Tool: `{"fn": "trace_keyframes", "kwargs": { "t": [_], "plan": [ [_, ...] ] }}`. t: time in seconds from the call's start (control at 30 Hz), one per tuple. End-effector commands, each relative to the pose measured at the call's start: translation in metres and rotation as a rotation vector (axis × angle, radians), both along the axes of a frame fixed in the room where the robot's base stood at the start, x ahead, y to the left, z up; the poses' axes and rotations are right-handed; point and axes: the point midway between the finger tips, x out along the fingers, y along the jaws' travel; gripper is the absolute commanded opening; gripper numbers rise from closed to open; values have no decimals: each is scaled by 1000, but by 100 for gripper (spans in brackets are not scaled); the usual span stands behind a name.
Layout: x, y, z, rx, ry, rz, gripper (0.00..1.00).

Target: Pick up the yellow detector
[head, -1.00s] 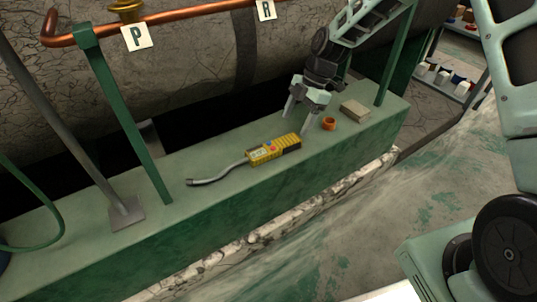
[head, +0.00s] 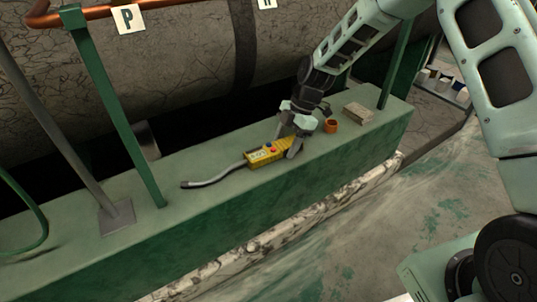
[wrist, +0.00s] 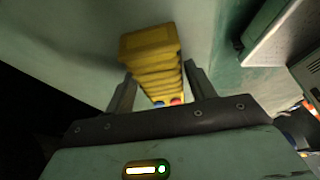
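The yellow detector (head: 264,155) lies on the green ledge (head: 228,180), with a grey flexible probe (head: 215,178) running out to the left. Its face has a small display and red and blue buttons. My gripper (head: 287,146) is down over its ribbed right end, one finger on each side. In the wrist view my gripper (wrist: 160,80) is open, with the ribbed yellow body of the detector (wrist: 152,60) between the fingers. A gap shows by the right finger; contact at the left finger is unclear. The fingers hide part of the detector in the head view.
An orange ring (head: 330,126) and a beige block (head: 358,112) sit on the ledge just right of my gripper. A green post (head: 115,120) and a grey bar (head: 60,135) rise from the ledge at left. A large cracked tank lies behind.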

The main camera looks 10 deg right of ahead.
Motion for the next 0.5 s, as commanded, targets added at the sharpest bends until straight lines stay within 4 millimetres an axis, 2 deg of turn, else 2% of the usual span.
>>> {"fn": "trace_keyframes", "kwargs": {
  "t": [0.03,0.1,0.37,0.5],
  "plan": [
    [0,0,0,0,0,0,40],
    [0,0,0,0,0,0,25],
    [0,0,1,0,-1,0,25],
    [0,0,8,0,-2,-1,25]
  ]
}}
